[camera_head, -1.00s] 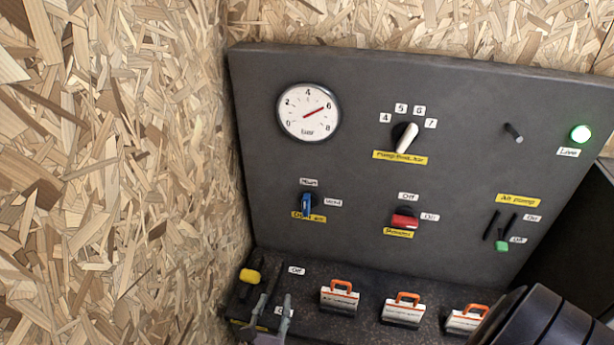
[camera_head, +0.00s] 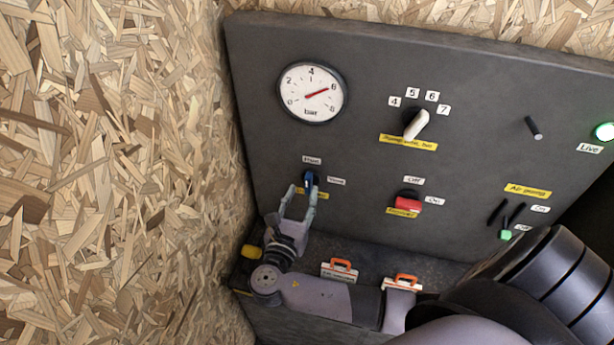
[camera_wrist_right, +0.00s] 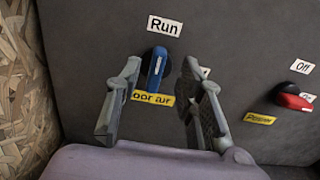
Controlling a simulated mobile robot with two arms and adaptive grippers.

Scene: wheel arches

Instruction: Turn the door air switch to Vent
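The door air switch (camera_head: 309,180) is a blue lever knob on a dark panel, above a yellow label that my gripper partly covers. It also shows in the right wrist view (camera_wrist_right: 154,72), standing nearly upright below the Run label (camera_wrist_right: 164,26). The Vent label (camera_head: 336,181) is to its right in the head view; in the wrist view a finger hides most of it. My right gripper (camera_head: 302,191) is open, with its fingers either side of the knob (camera_wrist_right: 161,70) and visible gaps to both. My left gripper is not in view.
A red power knob (camera_head: 407,204) is to the right. A white selector knob (camera_head: 416,124) and a pressure gauge (camera_head: 311,92) are higher up. A chipboard wall (camera_head: 120,170) stands close on the left. Orange-handled items (camera_head: 340,269) line the ledge below.

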